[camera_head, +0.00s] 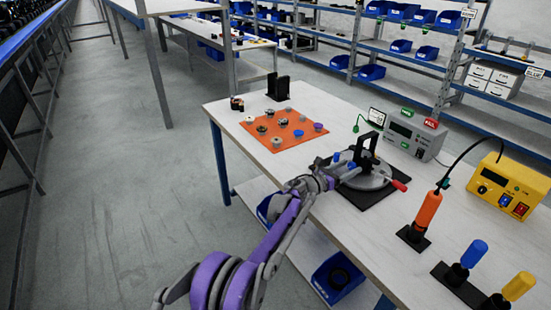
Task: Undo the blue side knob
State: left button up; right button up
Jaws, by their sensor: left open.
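A round silver fixture (368,181) with a black upright bracket (367,147) sits on a black base plate (372,198) on the workbench. A red-handled lever (399,186) sticks out on its right. Two small blue parts show at its left side, one higher (337,157) and one lower (351,165); I cannot tell which is the side knob. My left gripper (329,176) is open, close beside the fixture's left side, just below the blue parts. Whether it touches them is too small to tell. My right gripper is not in view.
An orange mat (275,146) with several small parts lies at the back left of the bench (222,108). A grey box (415,135), a yellow power unit (512,187), an orange screwdriver (428,211) and blue and yellow-handled tools (474,254) stand to the right.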

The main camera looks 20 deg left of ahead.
pick_arm(q)
jog(key=m, duration=0.2)
jog(key=shift+m, duration=0.3)
jog(key=v, duration=1)
jog(key=shift+s+a+p, duration=0.15)
jog(key=shift+s+p, duration=0.05)
jog(key=shift+p, duration=0.2)
jog(key=s+a+r+n+t+y+p, duration=0.1)
jog(key=s+a+r+n+y+p, duration=0.15)
jog(key=r+n, duration=0.4)
jog(key=s+a+r+n+t+y+p, duration=0.1)
jog(key=s+a+r+n+t+y, duration=0.1)
jog(key=a+r+n+y, duration=0.35)
jog(key=s+a+r+n+g+y+p, duration=0.1)
jog(key=s+a+r+n+y+p, duration=0.1)
jog(key=s+n, duration=0.3)
jog(key=s+a+r+n+g+y+p, duration=0.1)
jog(key=s+r+n+g+y+p, duration=0.1)
jog(key=s+n, duration=0.4)
jog(key=shift+s+a+n, duration=0.25)
jog(key=shift+a+n, duration=0.1)
jog(key=shift+n, duration=1.55)
